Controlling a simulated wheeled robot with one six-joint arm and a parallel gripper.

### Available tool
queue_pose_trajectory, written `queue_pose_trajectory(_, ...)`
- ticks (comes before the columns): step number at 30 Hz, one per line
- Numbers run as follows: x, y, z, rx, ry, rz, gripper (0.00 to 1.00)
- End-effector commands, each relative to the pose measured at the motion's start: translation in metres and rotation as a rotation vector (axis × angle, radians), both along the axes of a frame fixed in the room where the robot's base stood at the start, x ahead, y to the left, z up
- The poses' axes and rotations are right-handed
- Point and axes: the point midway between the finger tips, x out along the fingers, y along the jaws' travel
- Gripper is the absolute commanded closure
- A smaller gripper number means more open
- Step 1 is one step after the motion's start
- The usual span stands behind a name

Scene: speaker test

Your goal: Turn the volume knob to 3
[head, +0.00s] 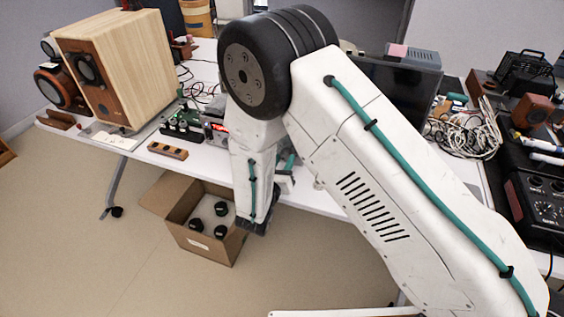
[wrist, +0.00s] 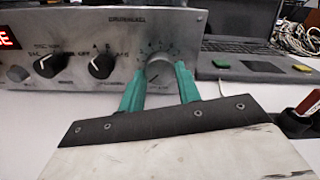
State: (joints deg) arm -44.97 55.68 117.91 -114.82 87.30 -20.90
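In the wrist view, the silver volume knob (wrist: 160,71) is on the right part of a metal amplifier front (wrist: 75,28). A dark mark on it seems to point down and left; the scale figures around it are too small to read. My gripper (wrist: 160,74) has two teal fingers standing apart, one on each side of the knob. Their tips are at its edges, and I cannot tell whether they press on it. In the head view, my arm hides the knob and most of the gripper, and a bit of a teal finger (head: 288,162) shows.
Two black knobs (wrist: 49,62) (wrist: 101,64) sit left of the volume knob. A laptop (wrist: 250,65) lies to the right. In the head view, a wooden speaker (head: 140,70) stands at the left, and an open cardboard box (head: 190,240) is on the floor before the table.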

Motion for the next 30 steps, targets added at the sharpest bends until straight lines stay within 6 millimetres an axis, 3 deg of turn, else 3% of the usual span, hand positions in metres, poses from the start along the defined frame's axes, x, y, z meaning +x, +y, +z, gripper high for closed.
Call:
queue_pose_trajectory(13, -0.0002, 0.0012, 0.0002, 0.106, -0.038, 0.005, 0.89)
queue_pose_trajectory(30, -0.0002, 0.0013, 0.0003, 0.586, -0.213, 0.005, 0.89)
